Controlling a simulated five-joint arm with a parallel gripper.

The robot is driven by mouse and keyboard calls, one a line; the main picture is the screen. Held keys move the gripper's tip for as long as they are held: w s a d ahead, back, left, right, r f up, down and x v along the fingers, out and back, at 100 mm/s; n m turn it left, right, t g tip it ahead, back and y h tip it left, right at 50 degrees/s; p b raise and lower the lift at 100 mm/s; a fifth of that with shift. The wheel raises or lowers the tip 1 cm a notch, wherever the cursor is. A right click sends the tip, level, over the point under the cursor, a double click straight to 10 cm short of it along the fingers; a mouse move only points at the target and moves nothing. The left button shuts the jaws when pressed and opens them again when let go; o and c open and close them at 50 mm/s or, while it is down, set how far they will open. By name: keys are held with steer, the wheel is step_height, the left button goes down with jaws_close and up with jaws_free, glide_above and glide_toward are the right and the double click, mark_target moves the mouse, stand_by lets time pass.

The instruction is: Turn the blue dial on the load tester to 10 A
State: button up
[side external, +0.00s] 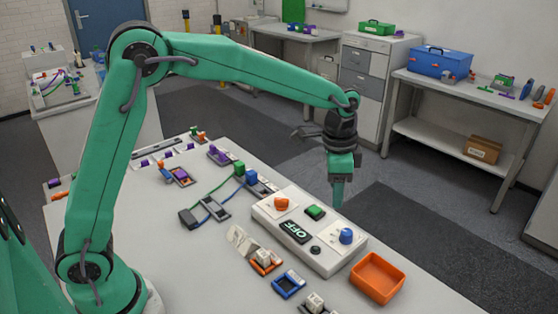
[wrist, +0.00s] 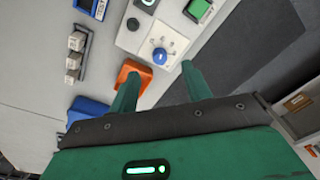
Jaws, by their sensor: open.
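The load tester (side external: 325,260) is a white box on the table with a display reading OFF (side external: 296,232). The blue dial (side external: 346,236) sits at its right end, with an orange dial (side external: 281,203) and a green button (side external: 315,212) farther back. In the wrist view the blue dial (wrist: 159,56) lies ahead of the fingertips, with marks around it too small to read. My gripper (wrist: 157,85) is open and empty, its fingers spread wider than the dial. In the side view my gripper (side external: 337,200) hangs above and behind the tester, apart from the dial.
An orange tray (side external: 378,278) stands right beside the tester. A blue frame (side external: 288,284) and an orange frame (side external: 266,263) lie in front. Green and blue leads (side external: 216,196) run behind to the left. The air above the tester looks clear.

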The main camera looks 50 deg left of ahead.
steer(key=m, duration=0.1)
glide_above(347, 231)
steer(key=shift+g, duration=0.4)
step_height(347, 231, down, 5)
steer(key=shift+r, duration=0.2)
steer(key=shift+f, duration=0.1)
steer(key=shift+f, duration=3.8)
steer(key=shift+c, duration=0.5)
steer(key=c, duration=0.9)
